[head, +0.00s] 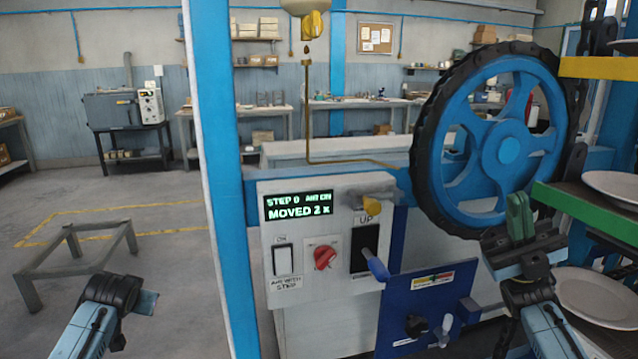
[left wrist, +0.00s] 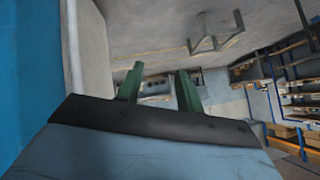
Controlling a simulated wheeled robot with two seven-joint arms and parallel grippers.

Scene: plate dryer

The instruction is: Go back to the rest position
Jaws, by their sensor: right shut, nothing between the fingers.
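My right gripper (head: 519,212) is shut and empty, its green fingers pointing up in front of the lower right part of the blue wheel (head: 508,151). Whether it touches the wheel cannot be told. My left arm comes in at the lower left of the head view, over the floor, its fingers not showing there. In the left wrist view, the two green fingers of my left gripper (left wrist: 160,70) stand apart with nothing between them. The white control panel (head: 330,292) stands between the arms; its display reads "STEP 0 AIR ON, MOVED 2 x".
A blue post (head: 222,170) rises between my left arm and the panel. Close to the right gripper is the green-edged shelf (head: 590,213) with a plate (head: 615,187); another plate (head: 598,297) lies below. A low metal frame (head: 75,262) stands at left on open floor.

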